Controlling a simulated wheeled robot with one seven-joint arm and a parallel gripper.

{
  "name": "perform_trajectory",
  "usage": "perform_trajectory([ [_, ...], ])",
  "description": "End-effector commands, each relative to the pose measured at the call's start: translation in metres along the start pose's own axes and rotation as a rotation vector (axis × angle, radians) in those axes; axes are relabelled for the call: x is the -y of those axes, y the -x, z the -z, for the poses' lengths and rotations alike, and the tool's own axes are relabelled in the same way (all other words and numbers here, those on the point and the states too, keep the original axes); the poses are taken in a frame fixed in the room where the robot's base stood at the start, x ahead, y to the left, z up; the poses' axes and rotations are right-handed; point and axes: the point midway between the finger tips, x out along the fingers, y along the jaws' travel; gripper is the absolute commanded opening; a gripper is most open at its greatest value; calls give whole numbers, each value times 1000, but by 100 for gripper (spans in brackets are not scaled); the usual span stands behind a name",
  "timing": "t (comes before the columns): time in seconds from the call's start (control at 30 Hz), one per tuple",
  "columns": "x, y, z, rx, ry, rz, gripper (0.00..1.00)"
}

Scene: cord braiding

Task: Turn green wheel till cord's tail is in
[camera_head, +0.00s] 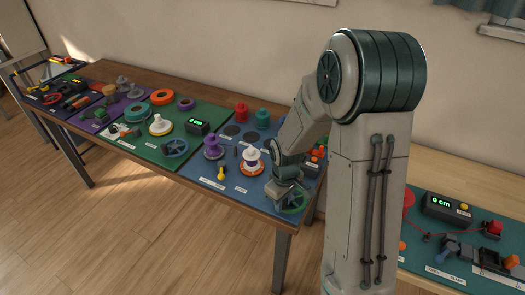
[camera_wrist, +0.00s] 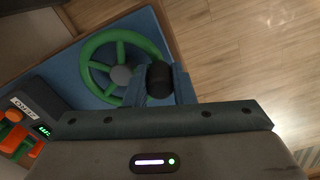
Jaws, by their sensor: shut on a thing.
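The green wheel (camera_wrist: 88,58) lies at the corner of a blue board, with a grey hub and a black knob (camera_wrist: 160,76) near its rim. My gripper (camera_wrist: 161,84) is shut on the black knob, with one blue-grey finger on each side of it. In the head view the wheel (camera_head: 298,208) shows at the table's front right corner, partly under my gripper (camera_head: 287,188). I cannot make out the cord or its tail by this wheel; my arm hides part of the board.
A dark box with orange parts and a green display (camera_wrist: 42,128) is left of the wheel. A white spool (camera_head: 251,156) and a purple spool (camera_head: 212,147) stand on the blue board. A second table (camera_head: 430,262) with a red cord is at right. Open floor lies beyond the table edge.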

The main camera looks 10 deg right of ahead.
Motion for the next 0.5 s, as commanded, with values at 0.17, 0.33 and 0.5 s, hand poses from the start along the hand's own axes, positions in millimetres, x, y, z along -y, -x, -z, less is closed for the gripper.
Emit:
perform_trajectory([
  [0.17, -1, 0, 22, -6, 4, -1, 0],
  [0.33, -13, 1, 40, -7, 1, -1, 0],
  [0.5, -31, 2, 53, -7, 0, -1, 0],
])
